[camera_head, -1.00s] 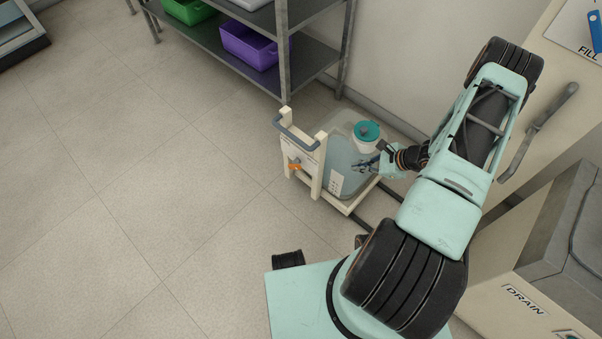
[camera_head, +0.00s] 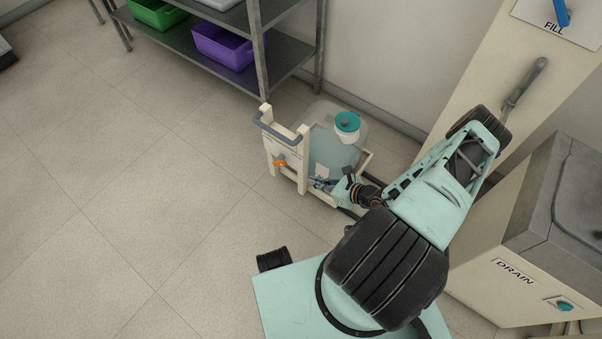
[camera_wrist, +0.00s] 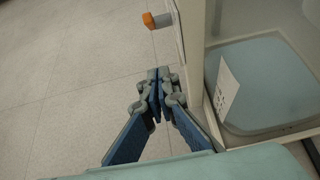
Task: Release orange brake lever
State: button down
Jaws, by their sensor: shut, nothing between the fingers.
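The orange brake lever (camera_head: 279,163) is on the front of the cream cart (camera_head: 303,180). In the wrist view the orange lever (camera_wrist: 149,20) sticks out to the left from the cart's post (camera_wrist: 193,70), near the top of the picture. My gripper (camera_head: 318,184) is low at the near side of the cart, to the right of the lever and below it in the head view. In the wrist view my gripper (camera_wrist: 158,74) is shut and empty, with its fingertips beside the post and apart from the lever.
The cart carries a clear jug with a teal cap (camera_head: 347,121) and has a grey handle (camera_head: 280,131). A shelf rack (camera_head: 263,50) with a purple bin (camera_head: 222,45) stands behind. The cabinet (camera_head: 470,95) is at right. The floor at left is clear.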

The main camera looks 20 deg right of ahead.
jog(key=w+a+f+b, duration=0.2)
jog(key=w+a, duration=0.4)
jog(key=w, duration=0.2)
jog(key=shift+w+a, duration=0.2)
jog(key=shift+w, duration=0.15)
jog(key=shift+r, duration=0.2)
jog(key=shift+g, duration=0.3)
